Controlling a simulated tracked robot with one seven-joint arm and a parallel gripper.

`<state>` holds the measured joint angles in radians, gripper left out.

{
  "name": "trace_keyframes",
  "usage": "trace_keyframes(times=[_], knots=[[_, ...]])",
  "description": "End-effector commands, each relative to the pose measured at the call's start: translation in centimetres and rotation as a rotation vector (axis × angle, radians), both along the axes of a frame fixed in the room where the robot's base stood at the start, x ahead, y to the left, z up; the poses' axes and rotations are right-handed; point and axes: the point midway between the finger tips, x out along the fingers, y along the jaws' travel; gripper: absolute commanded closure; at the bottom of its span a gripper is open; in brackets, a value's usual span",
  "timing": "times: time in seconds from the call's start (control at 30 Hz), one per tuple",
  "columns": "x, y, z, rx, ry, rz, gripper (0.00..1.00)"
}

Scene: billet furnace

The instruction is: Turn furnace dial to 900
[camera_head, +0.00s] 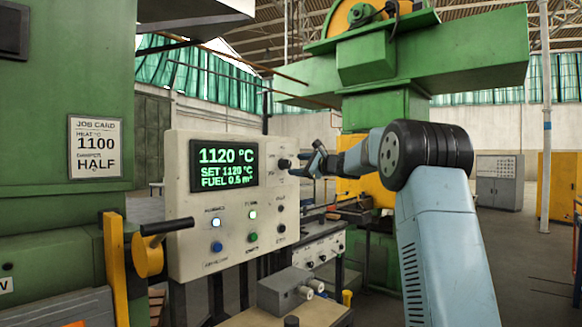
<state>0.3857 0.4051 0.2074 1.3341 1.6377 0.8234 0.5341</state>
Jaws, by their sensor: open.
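The cream control panel (183,262) stands left of centre. Its display (224,166) reads 1120 °C, SET 1120 °C and a fuel line of about 0.5. A black dial (284,163) sits at the panel's upper right, right of the display; its markings are too small to read. My gripper (309,162) is open, just right of this dial in the picture, with its jaws toward the panel. I see no contact, and the exact gap is hard to judge.
Smaller black knobs (281,228) and lit buttons (253,237) lie below the dial. A lever with a black handle (167,227) juts out at left. A grey box (285,290) sits on a bench below the panel.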

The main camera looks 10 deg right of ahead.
Motion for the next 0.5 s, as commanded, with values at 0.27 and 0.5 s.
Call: trace_keyframes(times=[0.27,0.5], knots=[[-4.5,-3.2,-0.1,-0.001,0.001,-0.001,0.3],[-6.7,-4.7,-0.1,0.0,0.001,0.001,0.3]])
